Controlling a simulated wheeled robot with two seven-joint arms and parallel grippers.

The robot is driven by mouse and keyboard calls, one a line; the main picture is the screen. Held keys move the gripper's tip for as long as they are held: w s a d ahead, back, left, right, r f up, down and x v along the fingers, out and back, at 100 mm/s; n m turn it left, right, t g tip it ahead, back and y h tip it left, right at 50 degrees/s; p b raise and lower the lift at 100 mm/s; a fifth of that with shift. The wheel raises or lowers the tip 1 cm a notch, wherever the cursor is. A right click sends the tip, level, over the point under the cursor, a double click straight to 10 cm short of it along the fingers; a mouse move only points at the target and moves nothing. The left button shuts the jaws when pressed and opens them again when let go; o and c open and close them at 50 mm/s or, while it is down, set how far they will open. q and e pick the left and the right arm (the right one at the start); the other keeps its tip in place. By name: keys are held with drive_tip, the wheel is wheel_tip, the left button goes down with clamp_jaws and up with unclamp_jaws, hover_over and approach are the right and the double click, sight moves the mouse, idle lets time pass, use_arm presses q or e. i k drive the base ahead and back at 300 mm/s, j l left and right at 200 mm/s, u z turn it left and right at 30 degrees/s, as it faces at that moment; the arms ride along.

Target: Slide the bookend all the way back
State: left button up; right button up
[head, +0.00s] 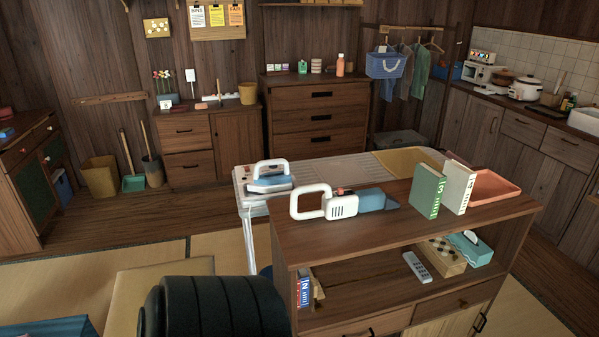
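I cannot clearly make out a bookend. Several upright books (304,288) stand at the left end of the open shelf in the near wooden cabinet (345,238); a small brownish upright piece beside them is too small and dark to identify. On the cabinet top, a green book (427,190) and a white book (458,186) stand upright near each other, in front of a red tray (497,189). Neither of my grippers shows in the head view.
A handheld vacuum (342,206) lies on the cabinet top; its front left is clear. An iron (270,182) rests on the ironing board (325,172) behind.

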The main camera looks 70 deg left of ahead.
sight(316, 293)
drive_tip(key=u, duration=2)
